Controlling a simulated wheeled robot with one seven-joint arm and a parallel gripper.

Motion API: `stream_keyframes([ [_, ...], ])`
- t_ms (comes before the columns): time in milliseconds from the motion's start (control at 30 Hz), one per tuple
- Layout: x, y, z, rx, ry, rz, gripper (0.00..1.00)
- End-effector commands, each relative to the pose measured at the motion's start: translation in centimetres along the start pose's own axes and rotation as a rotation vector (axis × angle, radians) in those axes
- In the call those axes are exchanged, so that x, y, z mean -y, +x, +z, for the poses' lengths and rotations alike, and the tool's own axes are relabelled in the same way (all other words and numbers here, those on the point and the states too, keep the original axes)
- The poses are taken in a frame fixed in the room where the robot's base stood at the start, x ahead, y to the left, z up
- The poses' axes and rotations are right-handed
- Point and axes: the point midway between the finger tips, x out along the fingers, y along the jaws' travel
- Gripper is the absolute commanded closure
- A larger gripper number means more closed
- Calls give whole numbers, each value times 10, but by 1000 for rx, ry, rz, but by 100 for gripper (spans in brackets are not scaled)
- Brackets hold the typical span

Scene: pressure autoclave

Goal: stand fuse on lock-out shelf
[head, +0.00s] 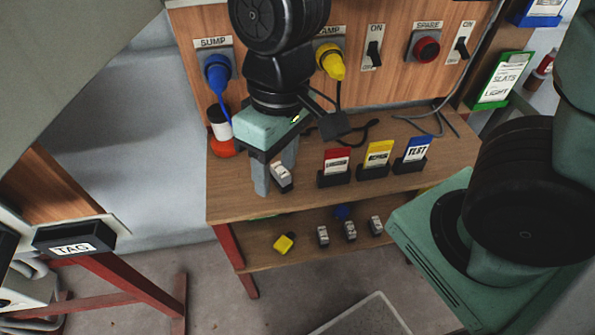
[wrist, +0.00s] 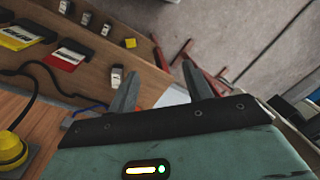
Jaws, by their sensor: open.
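A pale fuse with a dark base (head: 281,176) is at the bench top's front left, close to my gripper's fingers. It also shows in the wrist view (wrist: 116,77), just outside the left finger, not between the fingers. I cannot tell if it touches a finger. My gripper (head: 274,184) points down over the bench's left end, open and empty; both fingers show in the wrist view (wrist: 157,90). The lower shelf (head: 268,258) under the bench holds three similar fuses, (head: 323,236), (head: 350,231) and (head: 376,225), standing in a row.
A yellow padlock-like item (head: 284,243) lies on the lower shelf's left. Red (head: 337,161), yellow (head: 378,155) and blue (head: 417,150) cards stand in holders on the bench. An orange-based cylinder (head: 221,135) stands behind left. Cables trail along the back.

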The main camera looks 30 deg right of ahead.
Motion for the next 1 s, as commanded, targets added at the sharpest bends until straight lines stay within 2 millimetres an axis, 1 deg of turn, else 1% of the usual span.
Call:
stream_keyframes([
  [33,8,-8,15,-8,-51,18,50],
  [100,15,-13,31,-10,-105,43,50],
  [200,19,-17,45,-10,-151,71,50],
  [267,20,-18,49,-11,-165,80,50],
  [767,20,-18,50,-9,-169,82,50],
  [800,20,-18,49,-9,-169,82,53],
  [833,20,-18,49,-9,-169,82,61],
  [867,20,-18,49,-10,-169,81,64],
  [1000,20,-18,49,-10,-169,81,64],
])
